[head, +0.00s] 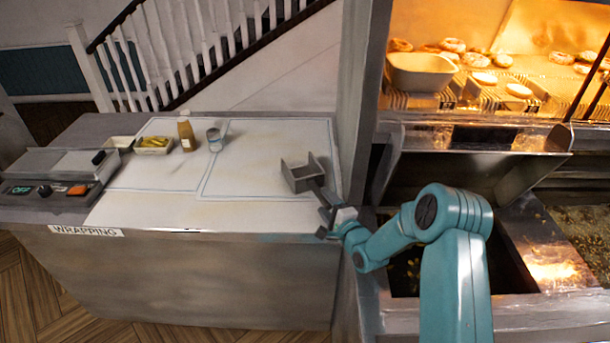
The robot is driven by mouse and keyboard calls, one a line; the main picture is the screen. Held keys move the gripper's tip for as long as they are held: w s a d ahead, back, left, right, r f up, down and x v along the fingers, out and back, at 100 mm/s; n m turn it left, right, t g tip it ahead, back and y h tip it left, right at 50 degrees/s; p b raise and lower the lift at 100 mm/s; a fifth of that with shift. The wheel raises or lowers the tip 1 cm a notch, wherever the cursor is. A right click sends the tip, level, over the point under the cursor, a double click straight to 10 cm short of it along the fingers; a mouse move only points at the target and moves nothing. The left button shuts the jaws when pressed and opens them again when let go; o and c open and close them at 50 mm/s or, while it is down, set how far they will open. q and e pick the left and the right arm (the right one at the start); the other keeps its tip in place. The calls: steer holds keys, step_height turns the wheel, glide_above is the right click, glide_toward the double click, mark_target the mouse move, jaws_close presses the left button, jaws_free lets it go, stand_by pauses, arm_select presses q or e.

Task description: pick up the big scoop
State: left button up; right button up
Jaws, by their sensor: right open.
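The big scoop (299,177) is a grey metal scoop with a square, open-topped bowl. It lies at the right end of the white counter top, with its handle pointing down and right toward my right gripper. My right gripper (325,217) is open at the handle end, above the counter's right front corner. Its dark fingers overlap the end of the handle in the picture; I cannot tell whether they touch it. My left gripper is not in view.
The wrapping counter (150,200) also holds a bottle (186,132), a metal cup (214,140), a small tray of yellow food (153,145) and a grey wrapping machine (60,175). A grey post (358,100) stands right of the scoop, beside the lit frying range.

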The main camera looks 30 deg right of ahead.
mark_target(311, 185)
steer(key=shift+w, duration=0.95)
steer(key=shift+d, duration=0.15)
steer(key=shift+w, duration=0.1)
steer(key=c, duration=1)
jaws_close()
steer(key=shift+r, duration=0.1)
